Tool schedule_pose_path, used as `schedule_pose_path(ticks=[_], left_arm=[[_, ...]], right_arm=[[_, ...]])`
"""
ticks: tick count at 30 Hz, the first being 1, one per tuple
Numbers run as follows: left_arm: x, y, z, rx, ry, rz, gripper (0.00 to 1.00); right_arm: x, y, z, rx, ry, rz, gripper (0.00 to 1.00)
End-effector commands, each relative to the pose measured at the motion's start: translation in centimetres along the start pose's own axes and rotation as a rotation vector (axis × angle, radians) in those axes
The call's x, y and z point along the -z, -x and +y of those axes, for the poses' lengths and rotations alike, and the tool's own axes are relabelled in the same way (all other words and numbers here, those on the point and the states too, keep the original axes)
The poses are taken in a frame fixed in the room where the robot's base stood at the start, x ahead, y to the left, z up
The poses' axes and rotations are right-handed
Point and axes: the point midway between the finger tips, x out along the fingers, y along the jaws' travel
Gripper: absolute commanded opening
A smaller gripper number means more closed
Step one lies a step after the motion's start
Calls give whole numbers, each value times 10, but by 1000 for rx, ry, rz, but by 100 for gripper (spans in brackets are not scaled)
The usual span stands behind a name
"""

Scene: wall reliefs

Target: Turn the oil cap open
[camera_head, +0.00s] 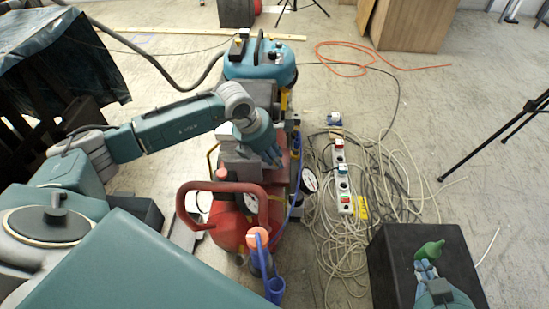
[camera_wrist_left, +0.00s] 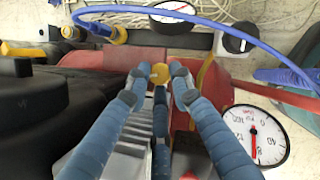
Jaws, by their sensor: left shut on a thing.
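The oil cap (camera_wrist_left: 159,73) is a small yellow round knob in the left wrist view, on the red compressor. My left gripper (camera_wrist_left: 160,80) has its fingertips closed around it from both sides. In the head view my left gripper (camera_head: 271,156) reaches down onto the middle of the compressor (camera_head: 235,225), and its fingers hide the cap there. My right gripper (camera_head: 426,268) is at the lower right, over a black box, beside a green object (camera_head: 429,250). Whether it is open or touches that object is unclear.
A white-faced gauge (camera_wrist_left: 255,136) and a blue hose (camera_wrist_left: 240,33) lie close to my left fingers. Tangled cables and a power strip (camera_head: 342,180) cover the floor right of the compressor. A black box (camera_head: 390,262) stands at lower right, a tripod (camera_head: 500,140) behind it.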

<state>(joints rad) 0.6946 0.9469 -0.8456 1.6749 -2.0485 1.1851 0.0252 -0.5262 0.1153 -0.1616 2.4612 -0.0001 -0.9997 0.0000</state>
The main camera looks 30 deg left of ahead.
Motion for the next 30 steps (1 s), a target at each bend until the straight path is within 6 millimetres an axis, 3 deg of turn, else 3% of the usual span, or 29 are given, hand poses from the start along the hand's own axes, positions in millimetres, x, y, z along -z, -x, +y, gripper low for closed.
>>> schedule_pose_path(ticks=[12, 13, 15, 16, 25, 30], left_arm=[[-7, 3, 1, 1, -8, -16, 0], [-7, 3, 0, 1, -8, -16, 24], [-6, 3, 0, 1, -8, -15, 38], [-6, 2, 0, 1, -8, -14, 40], [-2, 2, 0, 2, -7, -6, 40], [-2, 21, 1, 1, -8, -7, 40]], right_arm=[[2, 0, 0, 0, 0, 7, 0], [2, 0, 0, 0, 0, 7, 0], [2, 0, 0, 0, 0, 7, 0], [2, 0, 0, 0, 0, 7, 0], [1, 0, -1, 2, 0, 3, 0], [1, 0, -1, 2, 0, 4, 0]])
